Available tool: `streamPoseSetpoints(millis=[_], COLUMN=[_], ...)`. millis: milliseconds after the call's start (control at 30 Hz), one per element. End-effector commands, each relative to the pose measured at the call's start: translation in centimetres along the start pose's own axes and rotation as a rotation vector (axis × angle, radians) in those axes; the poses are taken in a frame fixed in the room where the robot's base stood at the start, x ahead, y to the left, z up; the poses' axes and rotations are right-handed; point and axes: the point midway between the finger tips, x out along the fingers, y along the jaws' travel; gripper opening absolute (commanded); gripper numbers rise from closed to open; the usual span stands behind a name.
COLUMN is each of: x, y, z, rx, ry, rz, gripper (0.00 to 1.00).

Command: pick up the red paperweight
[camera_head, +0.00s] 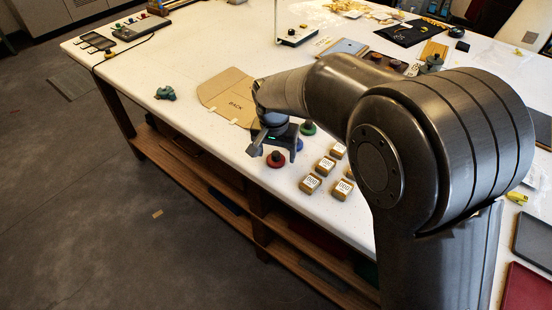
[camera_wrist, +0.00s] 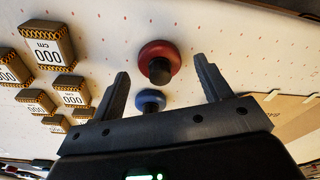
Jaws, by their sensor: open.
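The red paperweight (camera_head: 276,159) is a round red disc with a dark knob, standing on the white table near its front edge. In the wrist view the red paperweight (camera_wrist: 159,58) lies just beyond the fingertips, roughly centred between them. My gripper (camera_head: 273,150) is open and empty, above the table close to the red paperweight; in the wrist view its two fingers (camera_wrist: 160,72) stand wide apart. A blue paperweight (camera_wrist: 150,100) shows between the fingers, nearer to the palm. The gripper partly hides the blue paperweight (camera_head: 292,145) in the head view.
Several boxes marked 000 (camera_head: 326,165) stand right of the gripper. A green paperweight (camera_head: 308,128) is close behind it. A cardboard piece marked BACK (camera_head: 228,92) lies to the left. A teal object (camera_head: 165,93) sits farther left, with bare table around it.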

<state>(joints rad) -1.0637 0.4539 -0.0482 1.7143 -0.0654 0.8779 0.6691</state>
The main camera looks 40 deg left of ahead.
Motion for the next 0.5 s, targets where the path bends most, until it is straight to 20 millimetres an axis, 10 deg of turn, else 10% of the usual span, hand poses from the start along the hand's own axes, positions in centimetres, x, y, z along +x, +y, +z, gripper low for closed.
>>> streamPoseSetpoints(millis=[500], x=[0.93], y=[-0.02], z=[0.0], rx=[0.0], ry=[0.0], rz=[-0.001], gripper=[0.56])
